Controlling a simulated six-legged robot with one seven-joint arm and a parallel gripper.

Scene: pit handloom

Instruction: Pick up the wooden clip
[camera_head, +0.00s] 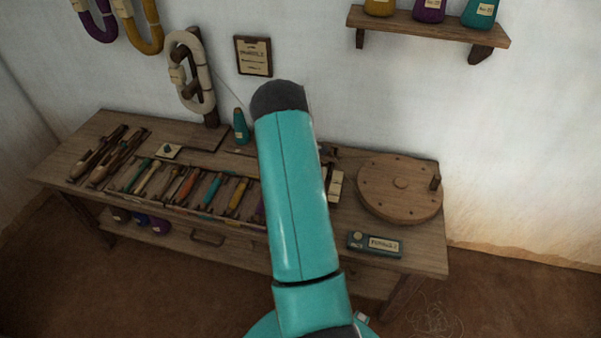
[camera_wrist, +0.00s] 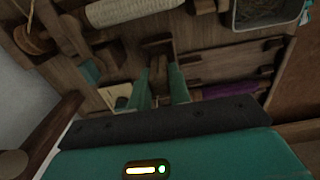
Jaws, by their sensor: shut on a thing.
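In the wrist view my gripper (camera_wrist: 162,84) shows two teal fingers reaching in over the wooden bench. They are shut on a small brown wooden piece, which looks like the wooden clip (camera_wrist: 160,67). Part of the clip is hidden by the fingers, and I cannot tell whether it still touches the surface below. In the head view my teal arm covers the middle of the bench (camera_head: 424,251), so the gripper and the clip are hidden there.
A tray (camera_head: 203,202) of coloured shuttles lies left of my arm. A round wooden disc (camera_head: 400,187) and a labelled teal box (camera_head: 375,244) lie to the right. A wall shelf (camera_head: 428,27) holds jars. A cream roll (camera_wrist: 130,10) shows in the wrist view.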

